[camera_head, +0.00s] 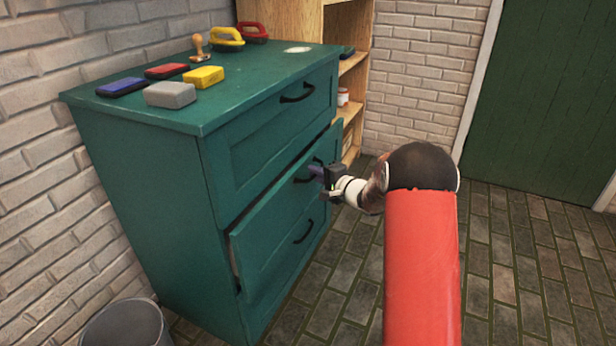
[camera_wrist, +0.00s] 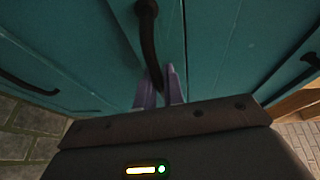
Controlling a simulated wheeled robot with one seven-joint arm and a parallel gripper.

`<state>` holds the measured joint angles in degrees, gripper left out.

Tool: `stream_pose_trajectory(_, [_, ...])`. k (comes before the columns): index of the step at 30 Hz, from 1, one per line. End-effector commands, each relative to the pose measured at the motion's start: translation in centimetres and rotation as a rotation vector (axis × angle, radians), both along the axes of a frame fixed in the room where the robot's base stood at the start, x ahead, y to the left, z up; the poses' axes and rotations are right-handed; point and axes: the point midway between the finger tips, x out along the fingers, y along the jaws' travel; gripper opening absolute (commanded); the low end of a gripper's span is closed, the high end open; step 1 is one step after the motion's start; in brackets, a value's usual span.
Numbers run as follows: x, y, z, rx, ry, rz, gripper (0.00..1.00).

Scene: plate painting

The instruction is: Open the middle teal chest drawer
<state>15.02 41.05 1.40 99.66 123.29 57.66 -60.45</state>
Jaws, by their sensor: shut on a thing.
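The teal chest (camera_head: 150,200) stands against the brick wall, with three drawers on its front. The middle drawer (camera_head: 270,220) stands out a little from the chest front, with a dark gap along its top. My gripper (camera_head: 318,172) is at this drawer's black handle (camera_head: 303,179). In the wrist view, the purple fingers of my gripper (camera_wrist: 160,88) are shut on the dark curved handle (camera_wrist: 148,40). The top drawer (camera_head: 275,125) and the bottom drawer look closed. Part of the middle handle is hidden behind my gripper.
On the chest top lie a grey block (camera_head: 170,95), a yellow block (camera_head: 203,77), blue and red pads, a stamp and yellow and red handled tools. A grey bin (camera_head: 125,325) stands at the front left. A wooden shelf (camera_head: 350,75) is behind. Tiled floor to the right is clear.

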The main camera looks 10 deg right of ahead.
Motion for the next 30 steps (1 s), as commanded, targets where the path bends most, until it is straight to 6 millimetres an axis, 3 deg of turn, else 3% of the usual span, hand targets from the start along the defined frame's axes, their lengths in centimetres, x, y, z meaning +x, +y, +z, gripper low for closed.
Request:
stream_pose_trajectory(4, [-2.5,-3.6,-1.0,-0.002,-0.002,-0.008,0.00])
stream_pose_trajectory(18, [-11.1,-15.3,-0.8,-0.001,0.002,-0.005,0.00])
stream_pose_trajectory(24, [-13.4,-18.3,-0.5,-0.001,0.003,-0.001,0.00])
stream_pose_trajectory(30, [-14.4,-19.8,-0.3,0.000,0.004,0.002,0.00])
